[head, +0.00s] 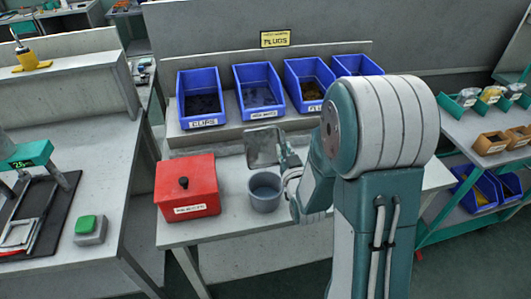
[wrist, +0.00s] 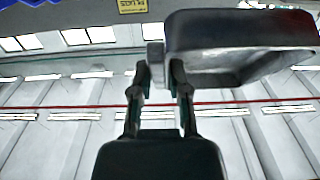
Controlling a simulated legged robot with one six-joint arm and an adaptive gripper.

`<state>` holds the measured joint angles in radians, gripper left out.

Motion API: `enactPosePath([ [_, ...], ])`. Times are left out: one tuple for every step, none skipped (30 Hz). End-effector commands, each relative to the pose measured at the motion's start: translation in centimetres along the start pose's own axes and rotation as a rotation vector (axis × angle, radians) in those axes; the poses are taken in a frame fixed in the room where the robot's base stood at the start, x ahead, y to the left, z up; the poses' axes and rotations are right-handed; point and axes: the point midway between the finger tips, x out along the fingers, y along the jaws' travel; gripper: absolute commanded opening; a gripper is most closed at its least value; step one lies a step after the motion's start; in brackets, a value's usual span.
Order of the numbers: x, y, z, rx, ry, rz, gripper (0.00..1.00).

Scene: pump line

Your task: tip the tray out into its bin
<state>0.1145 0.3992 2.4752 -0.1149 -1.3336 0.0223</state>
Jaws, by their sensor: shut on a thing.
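My gripper (head: 287,160) is shut on a grey tray (head: 262,148), holding it by its handle above the bench, just behind the grey pot. The tray is steeply tilted in the head view; whether anything is in it cannot be told. In the wrist view my gripper (wrist: 158,72) has its fingers on either side of the tray's handle, and the tray (wrist: 240,30) fills the upper right. Several blue bins stand on a raised shelf behind: a left one (head: 201,121) labelled CLIPS, a middle one (head: 259,113) and a right one (head: 309,107), whose labels are hard to read.
A yellow PLUGS sign (head: 275,39) hangs above the bins. A red REJECTS box (head: 187,209) and a round grey pot (head: 265,205) stand on the bench in front. My arm hides the bench's right part and part of the rightmost blue bin (head: 355,66).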

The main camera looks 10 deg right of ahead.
Motion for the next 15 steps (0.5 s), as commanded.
enactPosePath([
  [0.0,0.0,-0.5,0.000,0.005,0.000,0.00],
  [0.1,0.0,-0.7,0.000,0.004,0.000,0.00],
  [0.1,0.0,-0.9,0.000,0.003,0.000,0.00],
  [0.1,0.0,-1.2,0.000,0.004,0.000,0.00],
  [0.1,0.0,-1.4,0.000,0.004,0.000,0.00],
  [0.1,0.0,-1.7,0.000,0.004,0.000,0.00],
  [0.1,0.0,-1.8,0.000,0.003,0.000,0.00],
  [0.1,0.0,-2.0,0.000,0.003,0.000,0.00],
  [0.1,0.0,-2.3,0.000,0.004,0.000,0.00],
  [0.1,0.0,-2.4,0.001,0.004,0.000,0.00],
  [0.1,0.0,-2.5,0.001,0.003,0.000,0.00],
  [0.1,0.0,-2.5,0.001,0.002,0.000,0.00],
  [0.1,0.0,-2.5,0.001,0.001,0.000,0.00],
  [0.1,0.0,-2.6,0.001,-0.001,0.000,0.00],
  [0.1,0.0,-2.7,0.001,-0.008,-0.001,0.00],
])
